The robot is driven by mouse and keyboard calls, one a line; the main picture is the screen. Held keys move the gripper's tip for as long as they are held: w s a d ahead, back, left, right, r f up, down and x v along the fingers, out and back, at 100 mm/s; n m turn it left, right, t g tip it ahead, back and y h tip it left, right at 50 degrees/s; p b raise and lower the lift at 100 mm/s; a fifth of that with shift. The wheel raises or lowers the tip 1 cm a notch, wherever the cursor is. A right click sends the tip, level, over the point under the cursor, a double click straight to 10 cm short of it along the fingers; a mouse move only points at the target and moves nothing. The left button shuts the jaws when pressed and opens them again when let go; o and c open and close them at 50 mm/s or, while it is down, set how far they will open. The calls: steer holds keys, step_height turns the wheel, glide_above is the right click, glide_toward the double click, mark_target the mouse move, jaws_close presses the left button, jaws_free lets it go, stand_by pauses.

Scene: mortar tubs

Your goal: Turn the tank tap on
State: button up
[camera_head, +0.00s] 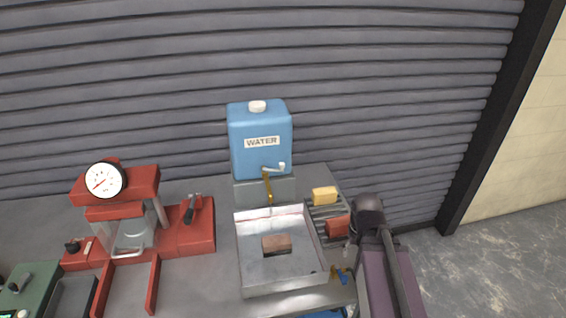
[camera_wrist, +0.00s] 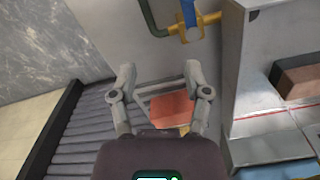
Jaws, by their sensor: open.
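The blue water tank (camera_head: 260,140) stands at the back of the bench on a grey block, with a white cap and a "WATER" label. Its tap (camera_head: 268,184) is a brass pipe on the tank's lower front, with a pale lever (camera_head: 275,168) pointing right. The tank and its tap do not show clearly in the wrist view. My gripper (camera_wrist: 160,72) is open and empty, its two fingers spread above the ribbed rack, near a red block (camera_wrist: 173,110). In the head view it is to the right of the tray, below and right of the tap, mostly hidden by my arm.
A metal tray (camera_head: 242,262) with a brown brick (camera_head: 277,243) lies below the tap. A brass valve with a blue handle (camera_head: 342,275) is at its right corner. A yellow sponge (camera_head: 324,195) lies on the rack. A red press with a gauge (camera_head: 105,180) stands left.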

steer(key=w+a+r+n+p, duration=0.3)
steer(key=w+a+r+p, duration=0.4)
steer(key=w+r+p, duration=0.1)
steer(key=w+a+r+n+p, duration=0.3)
steer(key=w+a+r+p, duration=0.5)
steer(key=w+r+p, duration=0.1)
steer(key=w+a+r+n+p, duration=0.3)
steer(key=w+a+r+p, duration=0.5)
steer(key=w, duration=0.1)
steer(key=shift+a+r, duration=0.1)
steer(key=shift+r, duration=0.3)
steer(key=shift+f, duration=0.1)
step_height(320, 180, down, 14)
steer(key=b, duration=1.3)
steer(key=shift+r, duration=0.2)
